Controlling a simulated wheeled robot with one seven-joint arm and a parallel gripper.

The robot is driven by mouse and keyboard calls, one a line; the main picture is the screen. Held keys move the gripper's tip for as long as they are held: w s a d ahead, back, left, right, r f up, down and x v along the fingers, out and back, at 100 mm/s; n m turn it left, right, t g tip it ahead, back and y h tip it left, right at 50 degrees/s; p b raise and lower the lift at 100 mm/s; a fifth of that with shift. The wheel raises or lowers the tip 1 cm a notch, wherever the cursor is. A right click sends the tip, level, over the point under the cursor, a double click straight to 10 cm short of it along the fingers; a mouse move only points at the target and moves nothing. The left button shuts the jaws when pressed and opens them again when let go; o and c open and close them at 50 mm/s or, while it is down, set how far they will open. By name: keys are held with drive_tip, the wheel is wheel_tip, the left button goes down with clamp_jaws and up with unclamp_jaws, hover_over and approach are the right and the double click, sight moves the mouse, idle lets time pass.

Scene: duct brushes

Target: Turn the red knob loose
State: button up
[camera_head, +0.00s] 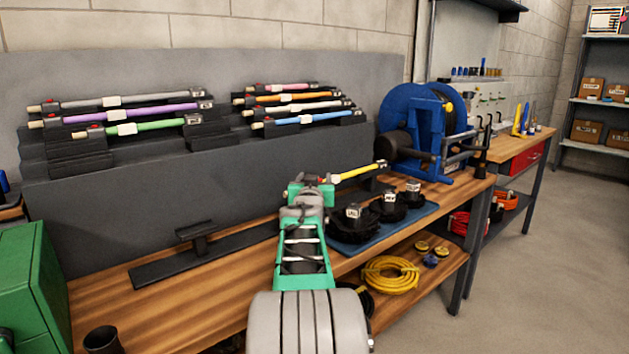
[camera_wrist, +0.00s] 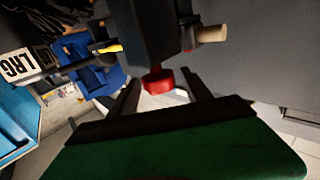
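The red knob (camera_wrist: 158,80) sticks out of a black block (camera_wrist: 155,30) in the wrist view. My gripper (camera_wrist: 162,92) is open, with one dark finger on each side of the knob and gaps showing between. I cannot tell how deep the knob sits between the fingers. A beige rod tip (camera_wrist: 212,33) and a second small red part show beside the block. In the head view my gripper (camera_head: 312,182) is at the near end of a yellow rod (camera_head: 358,172), at the back of the bench. My arm hides most of the knob there.
A stepped dark rack (camera_head: 120,200) holds several coloured rods behind the bench. A blue mat (camera_head: 350,246) with black brushes lies to the right, near a blue reel (camera_head: 410,105). A black stand (camera_head: 195,250) and a green box (camera_head: 30,285) are left. Bare wood shows front left.

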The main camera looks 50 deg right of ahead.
drive_tip(key=shift+a, duration=0.1)
drive_tip(key=v, duration=0.7)
drive_tip(key=shift+s+a+p, duration=0.25)
drive_tip(key=shift+p, duration=0.05)
